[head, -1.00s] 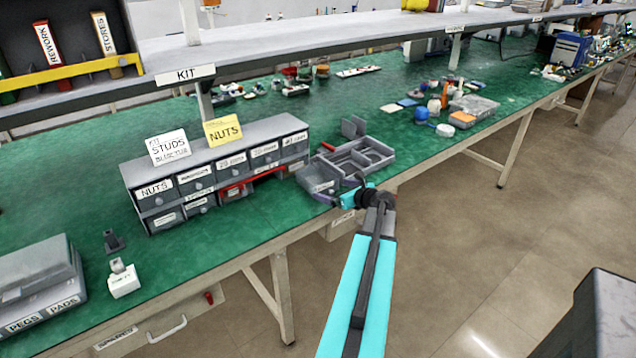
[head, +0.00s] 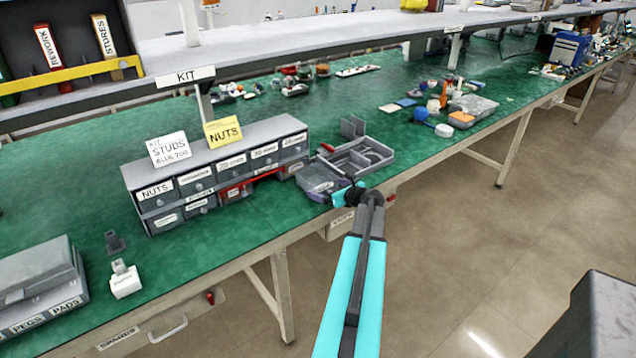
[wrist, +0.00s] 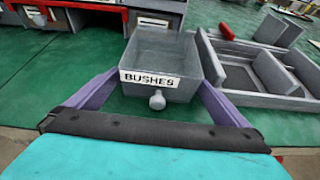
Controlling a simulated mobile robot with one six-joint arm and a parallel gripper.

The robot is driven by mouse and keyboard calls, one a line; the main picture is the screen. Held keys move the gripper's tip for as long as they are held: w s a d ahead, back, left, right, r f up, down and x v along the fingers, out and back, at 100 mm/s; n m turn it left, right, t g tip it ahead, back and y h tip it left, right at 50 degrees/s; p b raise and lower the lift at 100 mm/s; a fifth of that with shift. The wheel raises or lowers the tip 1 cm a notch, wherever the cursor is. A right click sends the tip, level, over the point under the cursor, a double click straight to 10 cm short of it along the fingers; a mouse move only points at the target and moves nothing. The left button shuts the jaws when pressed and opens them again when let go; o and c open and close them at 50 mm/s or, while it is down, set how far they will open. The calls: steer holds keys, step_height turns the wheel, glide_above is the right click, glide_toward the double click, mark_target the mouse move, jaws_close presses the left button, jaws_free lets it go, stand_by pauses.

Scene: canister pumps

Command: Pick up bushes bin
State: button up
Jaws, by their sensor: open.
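The bushes bin (wrist: 150,54) is a small grey open-topped drawer with a white BUSHES label and a round knob on its front. It stands on the green bench top, and its inside looks empty. In the head view the bin (head: 318,177) lies right of the drawer cabinet, partly hidden by my arm. My gripper (wrist: 160,82) is open, with one purple finger on each side of the bin's front. I cannot tell whether the fingers touch its walls. The gripper also shows in the head view (head: 334,192) at the bench's front edge.
A grey divided tray (head: 372,158) stands close to the bin's right side. The grey drawer cabinet (head: 228,155) with signs on top, and a red-edged open slot, is to the left. A shelf (head: 290,55) overhangs the bench behind.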

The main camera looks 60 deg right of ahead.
steer(key=shift+w+d+f, duration=0.1)
steer(key=shift+w+f, duration=0.05)
steer(key=shift+w, duration=0.1)
stand_by(0.4)
steer(key=c, duration=0.9)
